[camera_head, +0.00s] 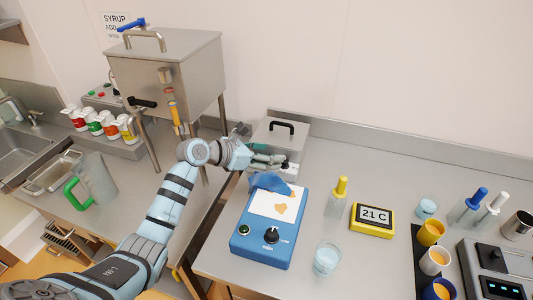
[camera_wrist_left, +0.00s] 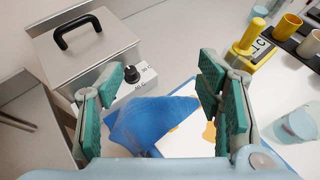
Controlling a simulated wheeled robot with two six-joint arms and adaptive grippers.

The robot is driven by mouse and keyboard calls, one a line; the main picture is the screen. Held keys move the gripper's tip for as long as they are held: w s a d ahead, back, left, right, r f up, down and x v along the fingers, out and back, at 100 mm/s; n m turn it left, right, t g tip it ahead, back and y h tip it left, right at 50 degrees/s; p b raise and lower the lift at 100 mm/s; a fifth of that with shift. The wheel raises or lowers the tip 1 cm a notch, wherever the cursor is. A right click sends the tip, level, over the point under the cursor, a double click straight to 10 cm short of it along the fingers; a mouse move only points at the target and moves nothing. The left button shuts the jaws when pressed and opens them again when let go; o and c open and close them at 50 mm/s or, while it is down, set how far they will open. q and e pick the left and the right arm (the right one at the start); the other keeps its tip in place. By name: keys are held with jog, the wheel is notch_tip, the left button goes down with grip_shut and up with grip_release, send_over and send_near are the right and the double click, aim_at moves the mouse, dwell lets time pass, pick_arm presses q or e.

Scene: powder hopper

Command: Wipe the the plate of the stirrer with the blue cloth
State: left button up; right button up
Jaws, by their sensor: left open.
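The blue stirrer (camera_head: 262,245) stands on the counter, with a white plate (camera_head: 268,207) on top. An orange-yellow stain (camera_head: 281,209) shows on the plate. The blue cloth (camera_head: 268,182) lies crumpled over the plate's back edge; in the left wrist view the cloth (camera_wrist_left: 150,118) shows between my fingers. More orange stain (camera_wrist_left: 208,132) shows beside it there. My left gripper (camera_head: 277,164) is open, its green-padded fingers apart, just above and behind the cloth. Whether a finger touches the cloth I cannot tell. My right gripper is not in view.
A steel box with a black handle (camera_head: 280,130) stands behind the stirrer. A steel hopper (camera_head: 170,80) stands at the left.

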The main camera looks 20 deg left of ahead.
pick_arm(q)
grip_shut()
dwell(0.3)
jog(key=shift+f, duration=0.2)
